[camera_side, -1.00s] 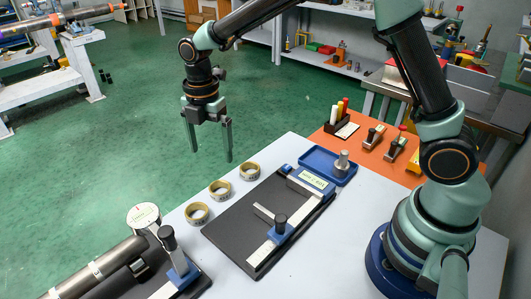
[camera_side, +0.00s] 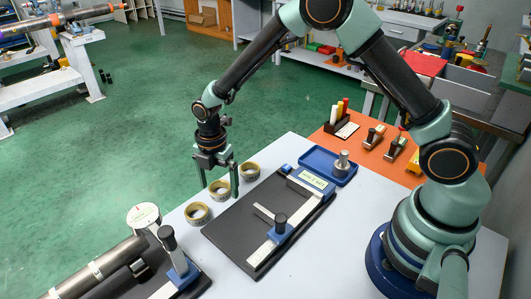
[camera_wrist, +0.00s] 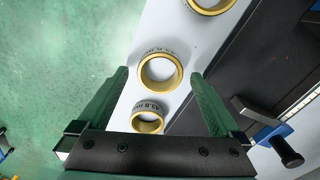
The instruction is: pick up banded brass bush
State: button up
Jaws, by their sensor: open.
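Three brass rings with dark lettered bands stand in a row on the pale table. In the side view they are the near ring (camera_side: 197,213), the middle ring (camera_side: 220,194) and the far ring (camera_side: 250,171). I cannot tell from the bands which one is the banded brass bush. My gripper (camera_side: 219,186) points down, open and empty, at the middle ring. In the wrist view the middle ring (camera_wrist: 144,82) shows between the open fingers (camera_wrist: 160,75), apart from both. Whether the fingertips are above it or down beside it is unclear.
The table's left edge runs close to the rings.

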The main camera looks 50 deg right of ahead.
jog(key=shift+f, duration=0.1)
jog(key=shift+c, duration=0.3)
jog(key=c, duration=1.5)
grip_shut()
jog(key=shift+r, duration=0.2)
